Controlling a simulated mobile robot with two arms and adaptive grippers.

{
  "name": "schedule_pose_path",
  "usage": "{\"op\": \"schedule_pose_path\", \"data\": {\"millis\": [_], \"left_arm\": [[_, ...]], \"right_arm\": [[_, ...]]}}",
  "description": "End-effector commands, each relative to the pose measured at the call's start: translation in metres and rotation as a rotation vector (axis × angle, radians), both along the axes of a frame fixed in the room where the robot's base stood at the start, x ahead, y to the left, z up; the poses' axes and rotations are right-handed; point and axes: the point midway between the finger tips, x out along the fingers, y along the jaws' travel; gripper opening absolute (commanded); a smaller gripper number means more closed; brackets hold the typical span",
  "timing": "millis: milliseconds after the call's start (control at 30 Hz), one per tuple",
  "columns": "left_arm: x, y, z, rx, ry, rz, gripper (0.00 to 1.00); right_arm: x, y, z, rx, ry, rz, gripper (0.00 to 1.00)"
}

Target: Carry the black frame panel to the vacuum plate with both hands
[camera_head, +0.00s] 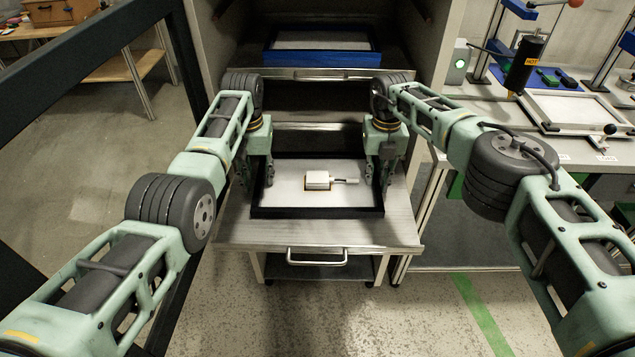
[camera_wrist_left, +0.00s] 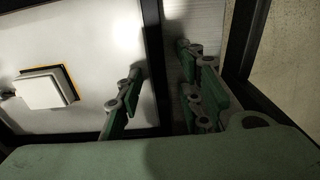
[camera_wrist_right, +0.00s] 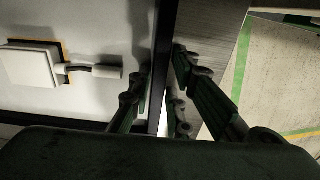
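The black frame panel (camera_head: 317,211), a white sheet in a black rim, lies flat on a pulled-out metal shelf. A small white block with a short cable rests on it. My left gripper (camera_head: 256,178) is at its left side; in the left wrist view its fingers (camera_wrist_left: 158,62) stand apart on both sides of the black rim (camera_wrist_left: 152,35). My right gripper (camera_head: 380,175) is at its right side; in the right wrist view its fingers (camera_wrist_right: 160,62) straddle the rim (camera_wrist_right: 167,25), with a narrower gap. A pale framed plate (camera_head: 575,109), possibly the vacuum plate, is on the right bench.
The shelf (camera_head: 325,234) has a front handle and sticks out of a cabinet. A blue-framed panel (camera_head: 322,57) sits on a higher level. A black cylinder marked HOT (camera_head: 524,66) stands over the right bench. A dark post (camera_head: 75,75) is at left. Floor in front is clear.

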Motion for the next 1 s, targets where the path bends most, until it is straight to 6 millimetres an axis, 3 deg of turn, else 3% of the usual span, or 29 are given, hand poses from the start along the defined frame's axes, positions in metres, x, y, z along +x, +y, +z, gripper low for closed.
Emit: {"op": "schedule_pose_path", "data": {"millis": [233,400,600,1000], "left_arm": [[0.0000,-0.0003,-0.0002,0.000,0.000,-0.001,0.34],[0.0001,-0.0003,0.0000,0.000,0.000,0.000,0.19],[0.0001,-0.0003,0.0002,0.000,-0.001,0.000,0.01],[0.0002,-0.0002,0.0004,0.000,-0.001,0.000,0.00]], "right_arm": [[-0.0001,0.0002,-0.0004,0.000,0.000,0.001,0.16],[-0.0002,0.0003,-0.0003,0.000,0.000,0.001,0.01],[-0.0002,0.0003,-0.0003,0.000,0.000,0.001,0.00],[-0.0001,0.0002,-0.0002,0.000,0.000,0.000,0.00]]}}
